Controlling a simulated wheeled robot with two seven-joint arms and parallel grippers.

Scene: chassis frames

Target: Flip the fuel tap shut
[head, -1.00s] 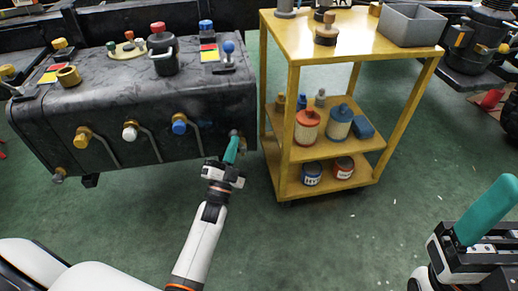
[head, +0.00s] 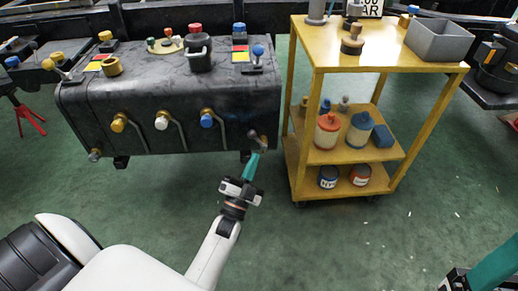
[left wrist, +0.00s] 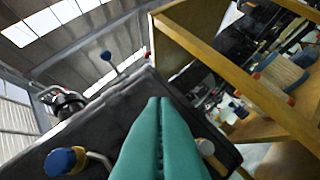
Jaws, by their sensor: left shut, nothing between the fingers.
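What looks like the fuel tap (head: 262,139), a small brownish fitting with a dark lever end, sits low on the right end of the black tank's front face (head: 230,110). My left gripper (head: 257,155) has its teal fingers pressed together and empty. The tips are just below the tap; I cannot tell whether they touch it. In the left wrist view the shut fingers (left wrist: 163,105) point up the tank's front, with a pale round part (left wrist: 207,148) close to their right. The lever's exact angle is too small to tell. One finger of my right gripper (head: 495,268) shows at the lower right corner.
Yellow (head: 119,122), white (head: 162,120) and blue (head: 207,119) knobs with bent pipes line the tank front, left of the tap. A yellow trolley (head: 297,140) with cans stands close on the right. The green floor in front is clear.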

